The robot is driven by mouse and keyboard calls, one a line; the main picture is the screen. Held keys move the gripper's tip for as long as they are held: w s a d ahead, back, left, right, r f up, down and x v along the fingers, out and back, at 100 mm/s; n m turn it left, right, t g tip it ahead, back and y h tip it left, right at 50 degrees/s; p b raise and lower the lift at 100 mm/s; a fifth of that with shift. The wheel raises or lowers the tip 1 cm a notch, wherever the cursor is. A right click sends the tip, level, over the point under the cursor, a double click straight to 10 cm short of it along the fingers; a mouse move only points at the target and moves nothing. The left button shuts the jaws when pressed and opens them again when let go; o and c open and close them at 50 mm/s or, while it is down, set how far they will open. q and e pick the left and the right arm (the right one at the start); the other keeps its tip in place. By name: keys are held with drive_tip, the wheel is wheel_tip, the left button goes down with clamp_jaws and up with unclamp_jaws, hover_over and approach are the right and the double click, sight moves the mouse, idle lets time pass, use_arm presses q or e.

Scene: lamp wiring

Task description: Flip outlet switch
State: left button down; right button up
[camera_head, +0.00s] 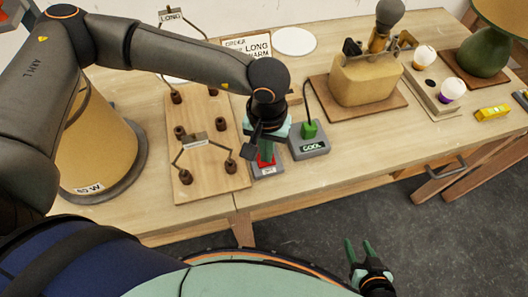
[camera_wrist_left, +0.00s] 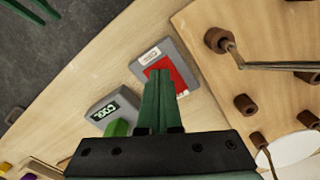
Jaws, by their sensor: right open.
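The outlet switch is a grey box with a red rocker (camera_head: 266,158) and a small white label, near the table's front edge. In the left wrist view the red rocker (camera_wrist_left: 160,75) lies just beyond my left fingertips. My left gripper (camera_head: 268,145) points down over the switch with its green fingers together and nothing seen between them. Its fingers also show in the left wrist view (camera_wrist_left: 157,92). They overlap the rocker; I cannot tell whether they touch it. My right gripper (camera_head: 358,248) is open and empty, in front of the table over the floor.
A grey box labelled COOL (camera_head: 310,147) with a green plug (camera_head: 309,130) stands right beside the switch. A wooden board (camera_head: 207,175) with brown posts and wires is at left. A tan lampshade (camera_head: 100,150) stands further left. A beige block (camera_head: 362,78) sits behind right.

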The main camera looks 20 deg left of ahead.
use_arm(q)
wheel_tip(320, 180, up, 7)
drive_tip(key=p, duration=0.3)
idle(0.5)
drive_tip(key=shift+f, duration=0.1)
idle(0.4)
